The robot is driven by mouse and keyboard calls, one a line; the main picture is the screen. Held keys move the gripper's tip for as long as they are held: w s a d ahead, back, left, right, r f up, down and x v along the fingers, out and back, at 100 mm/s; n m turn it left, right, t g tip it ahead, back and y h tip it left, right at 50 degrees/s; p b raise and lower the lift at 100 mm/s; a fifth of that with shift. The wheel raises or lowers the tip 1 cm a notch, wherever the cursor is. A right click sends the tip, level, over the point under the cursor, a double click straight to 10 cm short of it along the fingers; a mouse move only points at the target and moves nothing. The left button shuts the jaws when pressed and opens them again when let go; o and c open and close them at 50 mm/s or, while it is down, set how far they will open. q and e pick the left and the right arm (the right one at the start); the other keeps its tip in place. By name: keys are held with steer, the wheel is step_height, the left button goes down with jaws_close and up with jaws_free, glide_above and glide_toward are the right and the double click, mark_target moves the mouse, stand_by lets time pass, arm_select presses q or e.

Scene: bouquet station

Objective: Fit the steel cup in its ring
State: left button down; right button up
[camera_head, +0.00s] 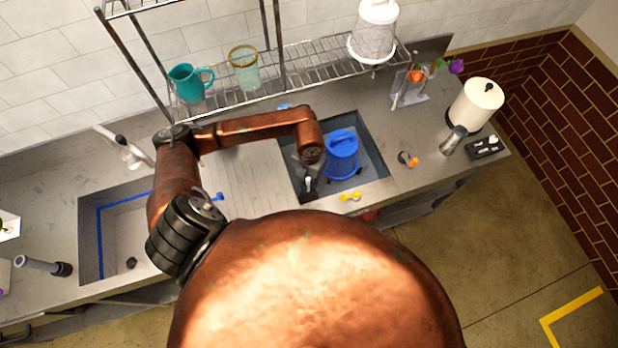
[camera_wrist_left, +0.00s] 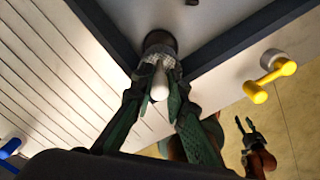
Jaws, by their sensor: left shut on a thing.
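My left gripper (camera_head: 308,183) reaches down at the front left of the right sink, left of a blue bucket. In the left wrist view its jaws (camera_wrist_left: 158,98) are shut on the white knob (camera_wrist_left: 160,82) of a grey, mesh-textured steel cup (camera_wrist_left: 161,52). A dark round rim (camera_wrist_left: 160,37) shows just beyond the cup; it may be the ring. I cannot tell whether the cup touches it or sits in it. My right gripper (camera_wrist_left: 245,130) shows small at the lower right of the wrist view, fingers apart and empty.
The blue bucket (camera_head: 342,155) stands in the right sink. A wire rack (camera_head: 325,62) with a teal pitcher (camera_head: 187,84) is behind. The left sink (camera_head: 120,225) is open and nearly empty.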

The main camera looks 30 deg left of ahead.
arm_select(q)
steer(key=shift+f+b, duration=1.2)
steer(key=shift+f, duration=0.9)
steer(key=shift+f+b, duration=0.7)
steer(key=shift+f, duration=0.15)
steer(key=shift+w, duration=0.1)
steer(key=shift+f+b, duration=0.25)
steer(key=shift+b, duration=0.05)
steer(key=shift+f+b, duration=0.3)
steer(key=shift+f, duration=0.1)
steer(key=shift+f, duration=0.3)
steer(key=shift+f+b, duration=0.4)
steer(key=shift+b, duration=0.2)
